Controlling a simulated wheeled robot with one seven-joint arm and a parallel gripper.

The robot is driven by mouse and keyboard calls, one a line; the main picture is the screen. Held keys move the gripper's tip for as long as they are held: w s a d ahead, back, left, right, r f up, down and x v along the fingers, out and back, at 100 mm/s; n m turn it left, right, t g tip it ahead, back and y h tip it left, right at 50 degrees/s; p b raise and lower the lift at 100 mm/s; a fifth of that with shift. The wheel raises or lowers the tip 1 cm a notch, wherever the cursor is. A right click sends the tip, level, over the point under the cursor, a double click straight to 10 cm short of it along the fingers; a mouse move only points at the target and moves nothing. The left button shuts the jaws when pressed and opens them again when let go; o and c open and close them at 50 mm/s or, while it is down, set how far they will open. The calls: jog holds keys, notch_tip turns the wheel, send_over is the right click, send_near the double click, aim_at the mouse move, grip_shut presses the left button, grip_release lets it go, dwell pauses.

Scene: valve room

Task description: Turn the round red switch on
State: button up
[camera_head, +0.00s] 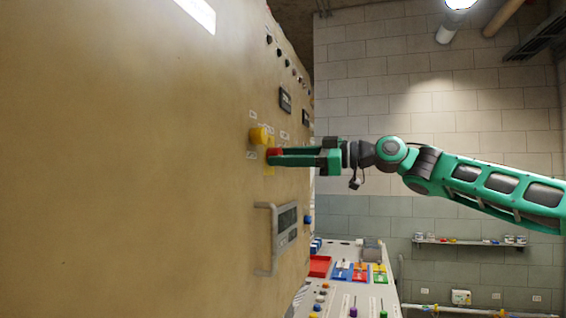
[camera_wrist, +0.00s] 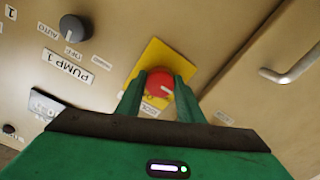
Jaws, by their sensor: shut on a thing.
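The round red switch (camera_wrist: 160,82) sits on a yellow plate (camera_wrist: 145,56) on the tan panel. In the wrist view a white mark shows on its face, and my gripper (camera_wrist: 160,88) has one green finger on each side of it. In the head view the red switch (camera_head: 274,153) shows at the tips of my gripper (camera_head: 280,156), which reaches in from the right. The fingers are shut on the switch. They hide part of its sides.
A dark selector knob (camera_wrist: 75,28) with a "PUMP" label is left of the switch in the wrist view. A metal handle (camera_wrist: 292,68) stands out at the right. A yellow button (camera_head: 258,136) juts from the panel in the head view. A console (camera_head: 345,295) stands below.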

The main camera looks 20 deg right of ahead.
jog(key=shift+m, duration=9)
jog(key=shift+d+m, duration=0.1)
jog(key=shift+m, duration=0.2)
jog(key=o, duration=1.1)
jog(key=shift+s, duration=0.1)
